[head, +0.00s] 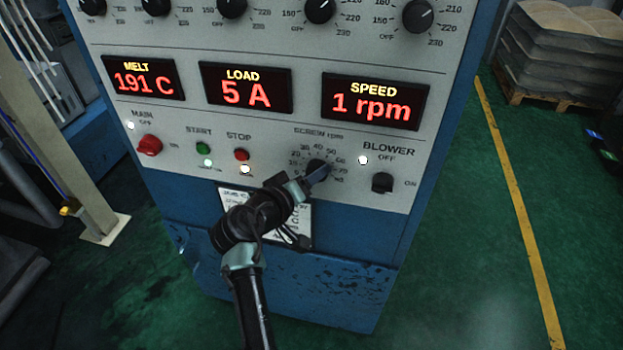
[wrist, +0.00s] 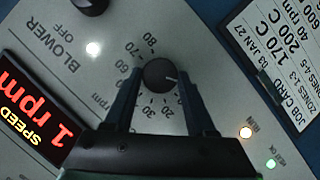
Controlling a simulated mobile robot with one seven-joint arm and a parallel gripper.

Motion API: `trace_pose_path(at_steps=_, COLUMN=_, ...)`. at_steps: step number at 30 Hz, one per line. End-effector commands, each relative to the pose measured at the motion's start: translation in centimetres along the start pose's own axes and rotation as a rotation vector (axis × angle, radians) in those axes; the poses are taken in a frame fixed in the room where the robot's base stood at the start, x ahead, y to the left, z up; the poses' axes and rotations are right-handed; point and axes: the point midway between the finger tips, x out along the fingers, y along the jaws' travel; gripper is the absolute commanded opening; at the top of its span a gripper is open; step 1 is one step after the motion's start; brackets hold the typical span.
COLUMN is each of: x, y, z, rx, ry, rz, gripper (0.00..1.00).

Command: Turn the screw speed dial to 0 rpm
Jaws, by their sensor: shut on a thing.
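The screw speed dial (wrist: 160,74) is a round black knob on the grey panel. Its white pointer mark points right in the wrist view, towards one finger and the low end of the scale. That finger hides the numbers there. My gripper (wrist: 160,78) has a finger on each side of the dial and is shut on it. In the head view my gripper (head: 322,174) covers part of the dial (head: 316,165). The speed display (head: 375,102) reads 1 rpm in red; it also shows in the wrist view (wrist: 35,118).
The black blower switch (head: 382,183) is close to the right of the dial. The red stop button (head: 241,154), green start button (head: 203,148) and red main knob (head: 150,145) are to the left. A job card (wrist: 285,60) is below the dial on the cabinet.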

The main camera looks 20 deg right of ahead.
Motion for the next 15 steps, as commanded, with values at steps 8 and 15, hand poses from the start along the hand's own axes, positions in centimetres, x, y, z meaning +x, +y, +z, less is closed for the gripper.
trace_pose_path(at_steps=8, x=0.02, y=-0.05, z=0.15, rx=-0.014, ry=-0.004, rz=0.004, gripper=0.0)
trace_pose_path(at_steps=15, x=0.03, y=-0.05, z=0.16, rx=-0.013, ry=-0.004, rz=0.004, gripper=0.67)
